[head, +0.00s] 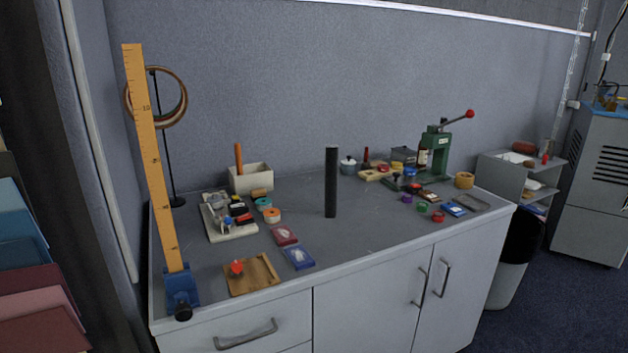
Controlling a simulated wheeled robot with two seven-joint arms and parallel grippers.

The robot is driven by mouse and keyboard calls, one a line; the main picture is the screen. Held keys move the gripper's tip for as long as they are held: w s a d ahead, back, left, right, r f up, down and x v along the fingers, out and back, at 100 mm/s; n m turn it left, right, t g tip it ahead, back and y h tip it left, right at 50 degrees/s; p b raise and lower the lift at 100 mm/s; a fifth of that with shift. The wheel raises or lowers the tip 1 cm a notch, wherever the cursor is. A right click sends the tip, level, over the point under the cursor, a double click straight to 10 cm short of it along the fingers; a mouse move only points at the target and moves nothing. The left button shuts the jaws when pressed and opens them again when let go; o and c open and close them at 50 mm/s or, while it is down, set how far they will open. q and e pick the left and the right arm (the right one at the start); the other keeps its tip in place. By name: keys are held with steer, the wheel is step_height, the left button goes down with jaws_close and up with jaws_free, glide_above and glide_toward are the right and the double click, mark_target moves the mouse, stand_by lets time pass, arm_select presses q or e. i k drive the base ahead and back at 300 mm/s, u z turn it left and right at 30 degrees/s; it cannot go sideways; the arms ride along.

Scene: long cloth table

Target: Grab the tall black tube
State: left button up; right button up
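The tall black tube (331,182) stands upright near the middle of the grey table top (350,240). Its whole length shows, and nothing touches it. Neither of my grippers shows in the head view.
A tall orange ruler (153,160) on a blue base and a ring on a stand (170,125) rise at the left. A tray of small items (230,230) lies left of the tube. A green press (433,155) stands at the back right. The surface just around the tube is clear.

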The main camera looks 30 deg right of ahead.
mark_target(332, 150)
steer(key=z, duration=2.25)
steer(key=i, duration=1.95)
steer(key=u, duration=3.1)
